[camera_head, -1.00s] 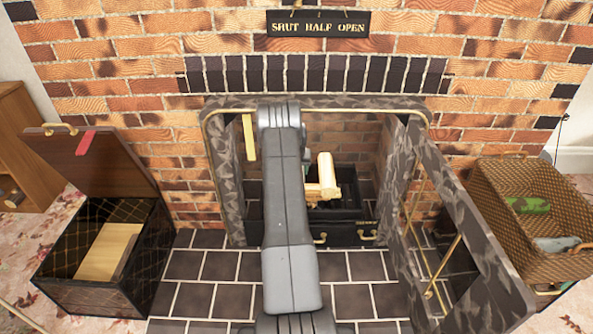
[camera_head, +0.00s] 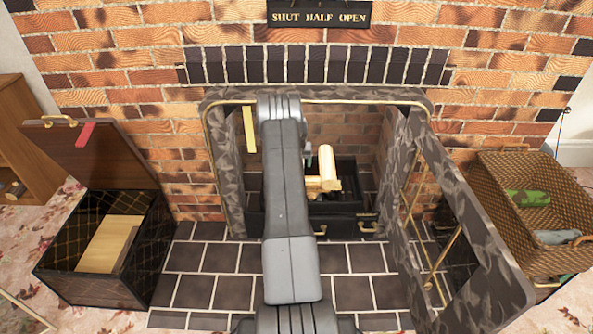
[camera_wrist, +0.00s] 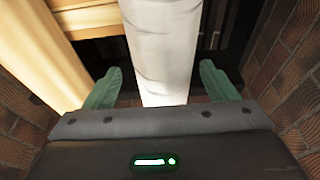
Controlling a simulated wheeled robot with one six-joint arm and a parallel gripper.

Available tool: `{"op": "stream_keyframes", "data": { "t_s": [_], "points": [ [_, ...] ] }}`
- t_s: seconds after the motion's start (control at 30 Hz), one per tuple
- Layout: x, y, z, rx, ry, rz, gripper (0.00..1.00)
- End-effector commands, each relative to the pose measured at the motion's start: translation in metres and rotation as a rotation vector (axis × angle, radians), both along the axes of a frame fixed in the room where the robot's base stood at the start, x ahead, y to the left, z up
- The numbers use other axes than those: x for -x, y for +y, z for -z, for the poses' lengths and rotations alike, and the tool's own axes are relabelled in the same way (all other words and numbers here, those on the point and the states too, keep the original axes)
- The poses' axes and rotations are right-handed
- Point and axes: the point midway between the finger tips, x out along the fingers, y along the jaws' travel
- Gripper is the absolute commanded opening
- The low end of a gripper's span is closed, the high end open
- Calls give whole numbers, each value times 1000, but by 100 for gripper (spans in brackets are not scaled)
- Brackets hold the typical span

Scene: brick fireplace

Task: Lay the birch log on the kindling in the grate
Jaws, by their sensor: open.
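The white birch log (camera_wrist: 162,45) runs up the middle of the wrist view, between my gripper's two green fingers. My gripper (camera_wrist: 160,88) is open, with a gap on each side of the log. Pale wooden kindling (camera_wrist: 85,20) lies across behind the log, and a yellowish piece stands close at the left. Whether the log bears on the kindling is hard to tell. In the head view, pale wood (camera_head: 325,178) shows in the black grate (camera_head: 345,222), partly behind my arm. A green fingertip (camera_head: 308,155) shows just above that wood.
A stone-framed door (camera_head: 478,240) stands open at the right of the firebox. An open box (camera_head: 75,290) with a raised lid stands at left. A wicker basket (camera_head: 500,220) stands at right. Brick walls close in on both sides of my gripper.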

Motion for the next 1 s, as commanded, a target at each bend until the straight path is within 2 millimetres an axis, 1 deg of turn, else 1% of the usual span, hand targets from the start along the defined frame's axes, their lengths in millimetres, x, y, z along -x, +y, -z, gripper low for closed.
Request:
{"op": "stream_keyframes", "data": {
  "t_s": [0.03,0.17,0.23,0.8,1.0],
  "points": [
    [0,0,-11,0,-1,0,80],
    [7,0,-42,0,-3,0,80],
    [19,1,-36,0,4,0,80],
    [106,2,-35,0,3,-1,80],
    [124,2,-35,0,0,0,80]
  ]
}}
